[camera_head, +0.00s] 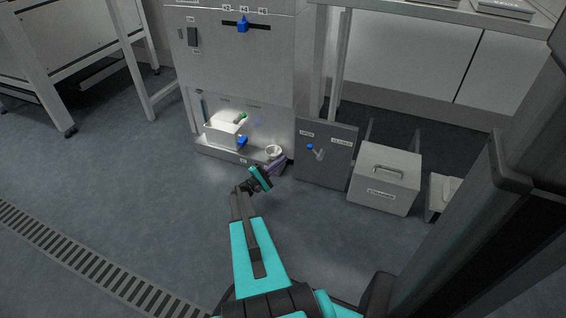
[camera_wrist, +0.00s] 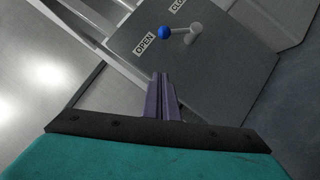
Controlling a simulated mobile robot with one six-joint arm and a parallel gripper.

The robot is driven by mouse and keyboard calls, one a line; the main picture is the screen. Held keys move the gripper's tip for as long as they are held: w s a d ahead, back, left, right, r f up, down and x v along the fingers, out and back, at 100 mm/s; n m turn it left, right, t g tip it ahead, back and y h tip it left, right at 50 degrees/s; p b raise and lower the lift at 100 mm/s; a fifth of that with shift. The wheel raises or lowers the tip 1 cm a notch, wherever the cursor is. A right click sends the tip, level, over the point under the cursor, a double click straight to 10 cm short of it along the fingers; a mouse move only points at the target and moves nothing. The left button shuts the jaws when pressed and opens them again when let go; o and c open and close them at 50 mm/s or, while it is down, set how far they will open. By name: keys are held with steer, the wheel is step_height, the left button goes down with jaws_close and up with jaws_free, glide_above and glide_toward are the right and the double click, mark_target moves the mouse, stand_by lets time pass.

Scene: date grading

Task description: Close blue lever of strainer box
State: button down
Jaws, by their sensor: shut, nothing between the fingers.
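The blue-knobbed lever (camera_head: 310,147) is on a grey upright panel (camera_head: 338,168), left of a lidded grey box (camera_head: 371,178) with a label on its front. In the wrist view the blue knob (camera_wrist: 164,32) is at the end of a pale grey arm, beside the OPEN label (camera_wrist: 144,43). My gripper (camera_head: 280,161) is shut and empty, left of the panel in the head view. Its purple fingers (camera_wrist: 161,85) point at the panel below the knob, apart from it.
A steel cabinet (camera_head: 238,72) with a lit, open bay stands left of the panel. A white tub (camera_head: 222,133) and a small white cup (camera_head: 273,151) are in the bay, near my gripper. A table leg (camera_head: 340,70) stands behind. The floor in front is clear.

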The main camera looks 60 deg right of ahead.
steer(key=s+d+r+b, duration=0.4)
steer(key=s+d, duration=0.2)
steer(key=s, duration=0.1)
steer(key=shift+d, duration=0.15)
stand_by(0.5)
